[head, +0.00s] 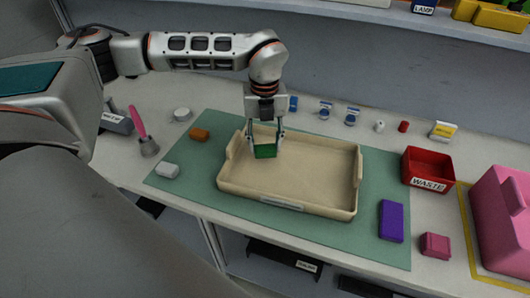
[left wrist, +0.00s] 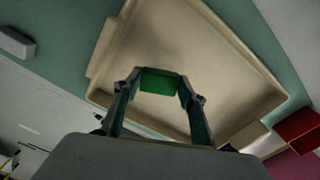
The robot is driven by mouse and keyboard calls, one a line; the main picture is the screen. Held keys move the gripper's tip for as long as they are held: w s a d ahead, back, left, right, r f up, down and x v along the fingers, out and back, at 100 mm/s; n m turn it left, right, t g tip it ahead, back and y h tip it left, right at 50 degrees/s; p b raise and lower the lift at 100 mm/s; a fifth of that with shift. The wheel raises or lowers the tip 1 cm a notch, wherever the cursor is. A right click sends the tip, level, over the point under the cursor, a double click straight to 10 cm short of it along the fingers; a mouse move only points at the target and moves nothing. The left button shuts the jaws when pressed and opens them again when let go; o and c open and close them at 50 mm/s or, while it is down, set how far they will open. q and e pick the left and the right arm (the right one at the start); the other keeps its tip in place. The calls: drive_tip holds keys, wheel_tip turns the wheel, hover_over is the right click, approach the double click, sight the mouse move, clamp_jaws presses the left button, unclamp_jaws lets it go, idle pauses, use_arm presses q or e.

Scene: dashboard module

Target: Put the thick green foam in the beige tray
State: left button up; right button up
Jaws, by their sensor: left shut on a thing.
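The thick green foam (head: 265,151) is a green block held between the fingers of my left gripper (head: 265,146). In the head view it shows over the left part of the beige tray (head: 315,165). The left wrist view also shows the foam (left wrist: 159,82) between the two fingertips, with the tray floor (left wrist: 180,40) behind it. I cannot tell whether the foam touches the tray floor. The tray looks otherwise empty. My right gripper is in neither view.
The tray lies on a green mat (head: 375,245). Around it are an orange block (head: 200,134), a white block (head: 167,170), a purple block (head: 391,220) and a red waste bin (head: 428,168). A pink box (head: 500,220) stands at the right.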

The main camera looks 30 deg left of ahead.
sight(265, 146)
use_arm(q)
drive_tip(key=shift+f, duration=2)
drive_tip(key=shift+f, duration=0.15)
drive_tip(key=o, duration=0.8)
drive_tip(key=shift+c, duration=0.2)
wheel_tip(265, 146, up, 12)
drive_tip(key=shift+r, duration=0.2)
drive_tip(key=shift+s+f, duration=0.1)
drive_tip(key=shift+s, duration=0.05)
